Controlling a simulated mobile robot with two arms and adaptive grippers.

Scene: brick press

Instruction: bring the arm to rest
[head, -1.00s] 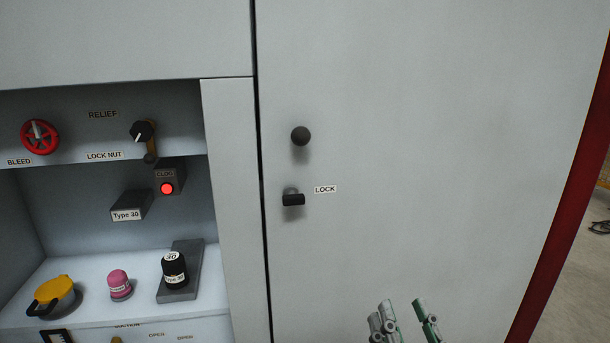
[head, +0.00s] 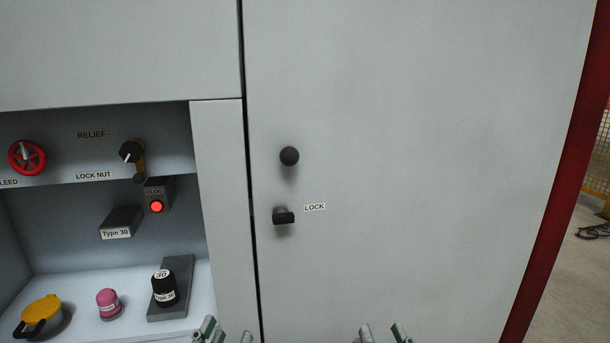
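My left gripper (head: 226,333) shows at the bottom edge, left of centre, below the black bottle's shelf and the cabinet post. Its fingertips are apart and nothing shows between them. My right gripper (head: 383,333) shows at the bottom edge, in front of the lower cabinet door. Its fingertips are also apart with nothing seen between them. The rest of both grippers and the arms is cut off by the frame.
The grey door (head: 420,170) has a round black knob (head: 289,156) and a black lock latch (head: 284,218). Left is a recess with a red bleed wheel (head: 27,157), relief knob (head: 130,152), lit red button (head: 157,207), yellow cap (head: 42,312), pink cap (head: 108,302) and black bottle (head: 164,288).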

